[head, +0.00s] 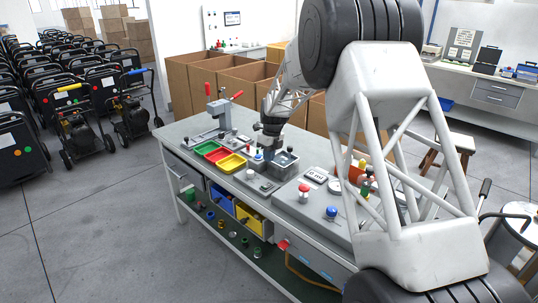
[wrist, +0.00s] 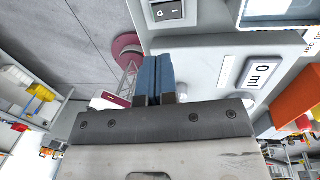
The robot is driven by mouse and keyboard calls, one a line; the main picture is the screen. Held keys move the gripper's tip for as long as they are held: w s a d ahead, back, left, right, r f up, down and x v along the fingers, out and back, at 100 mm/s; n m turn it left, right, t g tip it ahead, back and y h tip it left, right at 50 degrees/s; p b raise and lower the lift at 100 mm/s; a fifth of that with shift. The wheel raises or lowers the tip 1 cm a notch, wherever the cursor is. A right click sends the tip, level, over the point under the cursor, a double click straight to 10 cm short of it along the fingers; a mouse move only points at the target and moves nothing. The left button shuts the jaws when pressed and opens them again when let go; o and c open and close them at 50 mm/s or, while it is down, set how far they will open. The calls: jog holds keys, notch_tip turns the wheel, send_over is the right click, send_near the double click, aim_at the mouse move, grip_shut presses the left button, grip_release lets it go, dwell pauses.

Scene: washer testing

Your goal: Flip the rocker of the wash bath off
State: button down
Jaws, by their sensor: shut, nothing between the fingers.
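A black rocker switch (wrist: 168,11) sits on a light grey panel at the top of the wrist view. Part of a pale basin (wrist: 287,9), apparently the wash bath, shows to its right. In the head view, a metal basin (head: 285,161) stands on the bench beside my gripper (head: 268,153). In the wrist view my gripper (wrist: 158,62) has its two blue fingers pressed together, with nothing between them. The fingertips appear just below the rocker in the picture; contact cannot be told. The rocker is not discernible in the head view, and its tilt is unclear.
A display reading 0 ml (wrist: 265,71) is right of the fingers. Red, green and yellow trays (head: 231,163) lie left of my gripper on the bench. A red knob (head: 304,188) and a blue knob (head: 331,212) stand nearer. Cardboard boxes (head: 190,75) stand behind.

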aim_at(267, 185)
jog(key=f, duration=0.3)
jog(key=a+f, duration=0.1)
jog(key=f, duration=0.3)
jog(key=s+f, duration=0.1)
jog(key=f, duration=0.3)
jog(key=shift+s+a+f, duration=0.1)
jog(key=shift+a+f, duration=0.05)
jog(key=shift+s+a+f, duration=0.1)
jog(key=shift+s+f, duration=0.05)
jog(key=shift+f, duration=0.15)
jog(key=shift+w+d+r, duration=0.15)
jog(key=shift+w+d, duration=0.45)
jog(key=shift+r, duration=0.25)
dwell(0.4)
notch_tip(267, 185, up, 14)
jog(key=w+d, duration=0.1)
jog(key=shift+w+d+f, duration=0.25)
jog(key=shift+w+d, duration=0.05)
